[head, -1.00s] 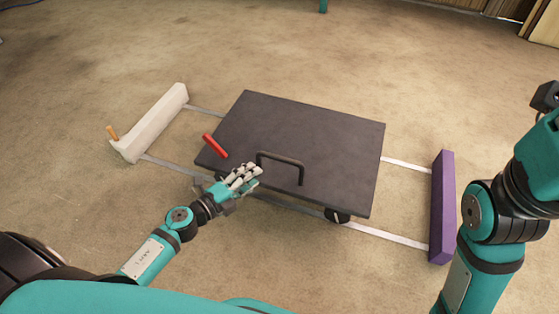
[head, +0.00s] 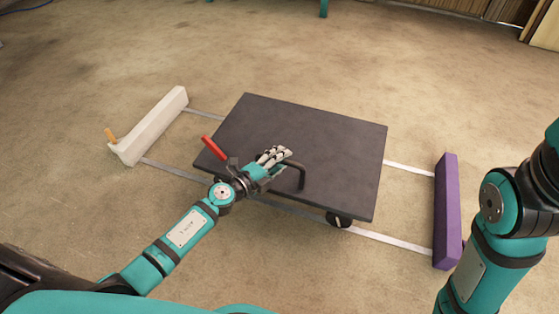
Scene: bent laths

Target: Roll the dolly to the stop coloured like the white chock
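The dolly (head: 320,143) is a flat dark grey platform on small black wheels, standing between two stops. The white stop (head: 150,128) is at the left and the purple stop (head: 446,210) at the right, both apart from the dolly. A dark handle (head: 300,172) rises from the dolly's near side. My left gripper (head: 277,157) is at this handle and covers part of it; whether its fingers are closed around it I cannot tell. A red lever (head: 213,147) sticks up at the dolly's left edge. My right gripper is outside the picture.
Two pale rails (head: 392,240) run along the floor between the stops, under the dolly. A small orange peg (head: 110,135) is at the white stop's near end. The brown floor around is clear.

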